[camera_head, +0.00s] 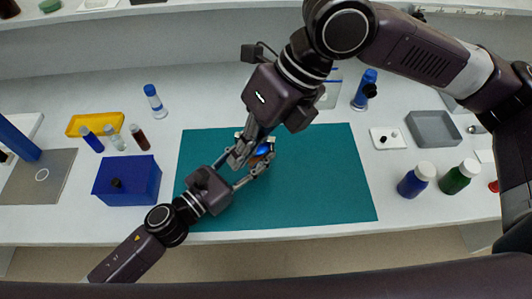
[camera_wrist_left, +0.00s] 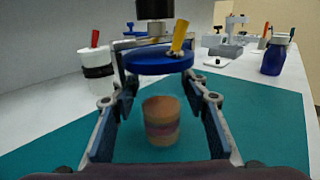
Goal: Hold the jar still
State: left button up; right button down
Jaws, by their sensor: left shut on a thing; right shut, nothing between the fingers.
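The jar is a small brownish body with a pinkish band in the left wrist view (camera_wrist_left: 160,122), between the two fingers. In the head view only a bit of brown and glossy blue of the jar (camera_head: 264,151) shows, over the mat. My left gripper (camera_head: 258,154) reaches in from the lower left and is shut on the jar. Its fingers also flank the jar in the left wrist view. My right gripper (camera_head: 241,157) comes down from above, close beside the jar, shut and empty. Whether it touches the jar is hidden by overlapping fingers. A blue disc (camera_wrist_left: 160,62) shows beyond the jar.
The teal mat (camera_head: 320,185) lies under both grippers. A blue box (camera_head: 127,180), yellow tray (camera_head: 95,123) and small vials stand left. A grey tray (camera_head: 433,129), blue bottle (camera_head: 413,183) and green bottle (camera_head: 455,180) stand right. The mat's right half is clear.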

jog(key=s+a+r+m+g+y, duration=0.4)
jog(key=s+a+m+g+y, duration=0.4)
jog(key=m, duration=0.4)
jog(key=w+d+f+m+t+y, duration=0.25)
jog(key=d+m+t+y, duration=0.35)
jog(key=m, duration=0.6)
jog(key=w+d+f+m+t+y, duration=0.2)
jog(key=w+d+m+t+y, duration=0.15)
jog(key=m+t, duration=0.7)
jog(key=d+f+m+t+h, duration=0.3)
jog(key=d+f+m, duration=0.1)
jog(key=m, duration=0.3)
jog(key=s+d+f+m+t+h, duration=0.1)
jog(key=d+f+m+t+h, duration=0.2)
jog(key=m, duration=0.4)
jog(key=s+d+f+m+t+h, duration=0.1)
jog(key=d+f+m+t+h, duration=0.2)
jog(key=d+f+m, duration=0.2)
jog(key=shift+d+f+m, duration=0.1)
jog(key=shift+f+m, duration=0.7)
jog(key=shift+m, duration=0.35)
